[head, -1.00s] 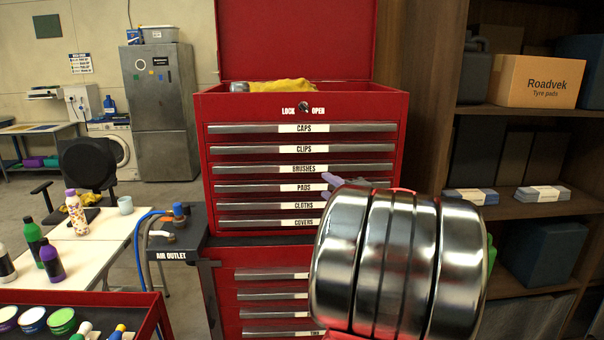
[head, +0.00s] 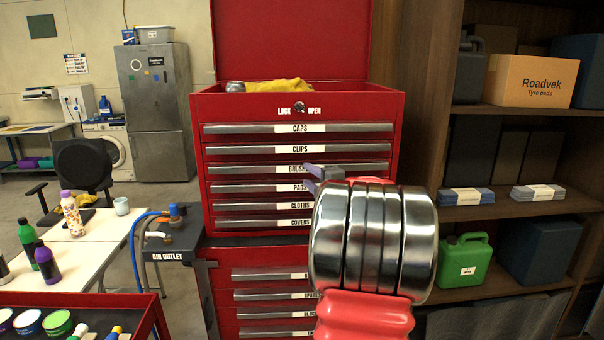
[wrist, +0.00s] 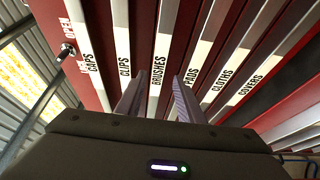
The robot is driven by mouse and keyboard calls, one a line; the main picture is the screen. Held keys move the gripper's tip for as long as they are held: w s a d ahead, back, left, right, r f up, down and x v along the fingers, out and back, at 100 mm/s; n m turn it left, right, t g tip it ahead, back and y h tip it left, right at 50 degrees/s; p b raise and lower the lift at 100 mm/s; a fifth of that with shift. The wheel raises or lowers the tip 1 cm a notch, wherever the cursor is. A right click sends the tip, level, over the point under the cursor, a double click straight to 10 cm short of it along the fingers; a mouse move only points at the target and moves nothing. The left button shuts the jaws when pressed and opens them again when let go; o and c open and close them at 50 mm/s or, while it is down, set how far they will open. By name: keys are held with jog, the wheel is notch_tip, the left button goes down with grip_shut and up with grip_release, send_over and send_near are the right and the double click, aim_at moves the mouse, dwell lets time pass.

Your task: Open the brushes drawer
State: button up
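The brushes drawer (head: 245,170) is the third drawer down in the upper red tool chest, flush with its neighbours. It has a silver handle strip with a white BRUSHES label, whose right end my gripper (head: 309,178) partly covers in the head view. In the wrist view the BRUSHES label (wrist: 159,50) runs up between the two fingertips of my gripper (wrist: 160,80). The fingers are apart with nothing held. I cannot tell whether they touch the handle. A lock knob (head: 299,107) sits between the words LOCK and OPEN; its setting is unclear.
The caps, clips, pads, cloths and covers drawers look shut. The chest's lid (head: 295,40) stands up, with a yellow cloth (head: 279,86) on top. A black air outlet stand (head: 172,235) is left of the chest; wooden shelves (head: 520,206) stand on the right.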

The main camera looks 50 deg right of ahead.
aim_at(301, 171)
jog(key=shift+x, duration=2.4)
jog(key=shift+c, duration=0.3)
jog(key=c, duration=0.7)
jog(key=shift+f, duration=0.15)
grip_shut()
